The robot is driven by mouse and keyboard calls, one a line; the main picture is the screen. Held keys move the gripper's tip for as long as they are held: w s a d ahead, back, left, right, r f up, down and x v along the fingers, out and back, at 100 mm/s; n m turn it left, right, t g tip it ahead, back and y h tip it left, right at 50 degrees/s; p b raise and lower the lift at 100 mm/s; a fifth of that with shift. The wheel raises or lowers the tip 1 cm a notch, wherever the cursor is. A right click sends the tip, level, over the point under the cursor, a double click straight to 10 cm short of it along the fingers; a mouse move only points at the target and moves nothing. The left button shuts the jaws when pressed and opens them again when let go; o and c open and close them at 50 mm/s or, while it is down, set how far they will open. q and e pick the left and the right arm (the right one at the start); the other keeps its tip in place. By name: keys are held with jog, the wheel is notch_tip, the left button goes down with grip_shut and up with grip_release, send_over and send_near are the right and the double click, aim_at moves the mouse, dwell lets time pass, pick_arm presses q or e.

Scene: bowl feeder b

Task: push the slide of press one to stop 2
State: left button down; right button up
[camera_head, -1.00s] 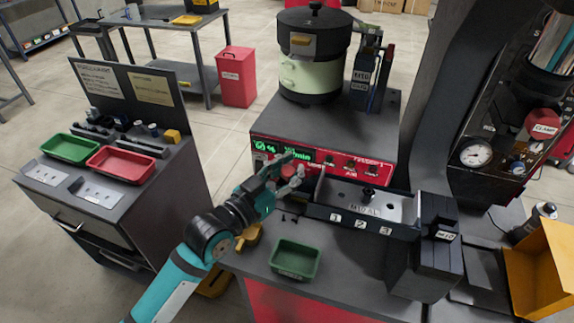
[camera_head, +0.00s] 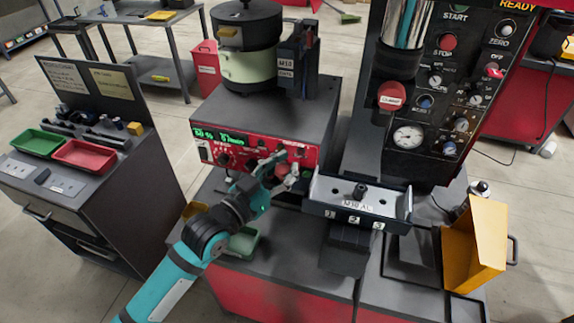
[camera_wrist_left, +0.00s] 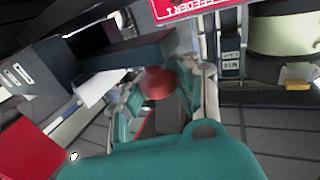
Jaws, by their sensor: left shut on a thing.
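The slide (camera_head: 335,192) is a grey-topped tray marked M10 AL, with a dark bolt on it and labels 1, 2 and 3 on its front. It lies in front of the press (camera_head: 366,140), a dark column with a silver ram (camera_head: 405,22) above. My left gripper (camera_head: 289,166) is at the slide's left end. In the left wrist view its fingers (camera_wrist_left: 180,88) are closed around a red knob (camera_wrist_left: 158,83). Which stop the slide is at I cannot tell. My right gripper is not in view.
The red-fronted feeder (camera_head: 308,158) stands just behind my gripper. A green tray (camera_head: 243,243) is partly hidden by my left arm. A yellow bin (camera_head: 475,245) is at the right. A control panel (camera_head: 440,95) stands behind the slide.

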pick_arm(q)
jog(key=shift+s+f, duration=0.15)
jog(key=shift+f, duration=0.35)
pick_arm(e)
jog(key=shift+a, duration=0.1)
pick_arm(q)
jog(key=c, duration=1.5)
grip_release()
jog(key=o, duration=0.5)
jog(key=shift+s+a+r, duration=0.3)
jog(key=shift+r, duration=0.1)
jog(key=shift+w+d, duration=0.1)
jog(key=shift+w, duration=0.1)
jog(key=v, duration=1.2)
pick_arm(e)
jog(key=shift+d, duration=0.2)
